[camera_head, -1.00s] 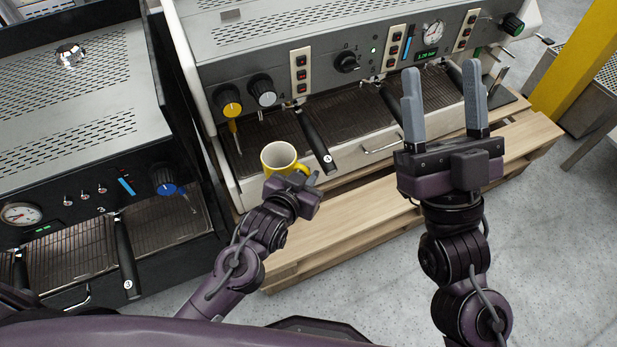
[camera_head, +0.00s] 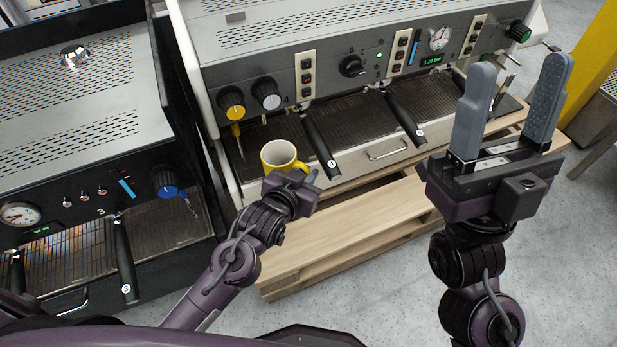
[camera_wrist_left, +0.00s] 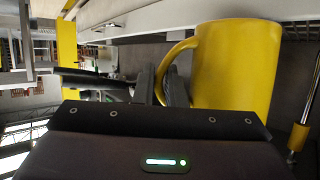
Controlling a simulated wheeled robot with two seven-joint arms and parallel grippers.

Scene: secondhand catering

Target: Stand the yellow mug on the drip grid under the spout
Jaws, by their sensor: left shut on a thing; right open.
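The yellow mug (camera_head: 279,155), white inside, is upright at the front left of the silver espresso machine, in front of its drip grid (camera_head: 262,138). In the left wrist view the mug (camera_wrist_left: 237,65) fills the upper right, its handle between the fingers. My left gripper (camera_head: 303,178) is shut on the mug's handle; its fingers are partly hidden in the head view. Whether the mug's base touches anything is hidden. A thin steam wand with a yellow sleeve (camera_head: 237,131) is left of the mug. My right gripper (camera_head: 512,108) is open and empty, at the right.
Black portafilter handles (camera_head: 319,140) stick out just right of the mug. The silver machine (camera_head: 350,70) stands on a wooden pallet (camera_head: 345,228). A black machine (camera_head: 75,150) stands close on the left. Clear grey floor (camera_head: 370,285) lies in front.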

